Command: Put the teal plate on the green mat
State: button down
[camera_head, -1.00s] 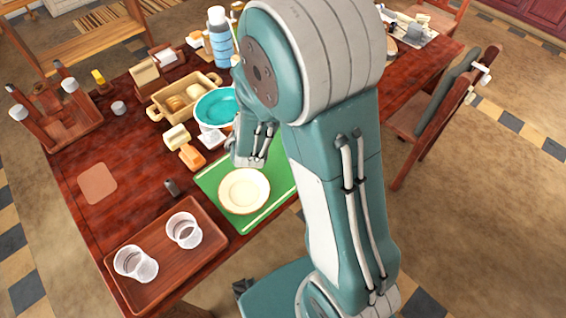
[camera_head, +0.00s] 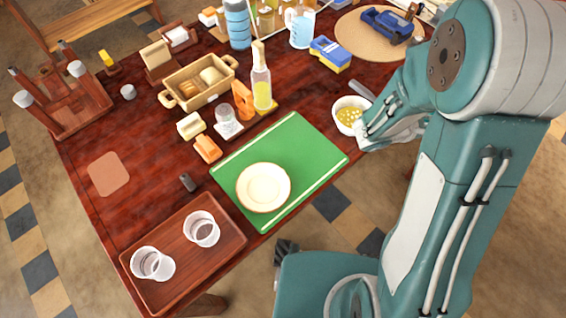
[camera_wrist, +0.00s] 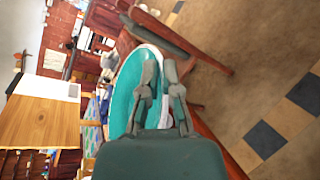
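The teal plate (camera_wrist: 124,88) with a white rim is in the wrist view. Its rim lies between the two fingers of my gripper (camera_wrist: 160,75), which is shut on it, one finger over the teal face. The plate looks tilted and off the table. In the head view my arm's wrist is right of the green mat (camera_head: 295,145), and the plate and fingertips are hidden there. The green mat lies flat at the table's front edge. A cream plate (camera_head: 263,187) sits on its front-left part, leaving the back and right of the mat bare.
A white bowl with yellow contents (camera_head: 349,115) stands just right of the mat, close to my wrist. A bottle (camera_head: 261,85), a glass (camera_head: 227,122) and an orange block (camera_head: 208,149) stand behind and left.

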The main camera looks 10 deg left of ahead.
jog(key=s+d+f+m+g, duration=0.2)
jog(key=s+m+g, duration=0.4)
jog(key=s+g, duration=0.15)
jog(key=s+d+f+m+g, duration=0.2)
jog(key=s+m+g, duration=0.4)
jog(key=s+g, duration=0.15)
jog(key=s+a+f+m+g+y, duration=0.2)
jog(key=s+a+m+g+y, duration=0.6)
jog(key=s+a+m+y, duration=0.3)
jog(key=w+a+m+t+y, duration=0.65)
jog(key=a+m+y, duration=0.5)
jog(key=y, duration=0.25)
jog(key=w+d+r+m+t+y, duration=0.1)
jog(key=w+d+m+t+y, duration=0.1)
jog(key=w+m+t, duration=0.9)
jog(key=m+t, duration=0.1)
jog(key=t, duration=0.2)
jog(key=shift+w+d+r, duration=0.2)
jog(key=shift+w+r, duration=0.1)
jog(key=shift+w, duration=0.1)
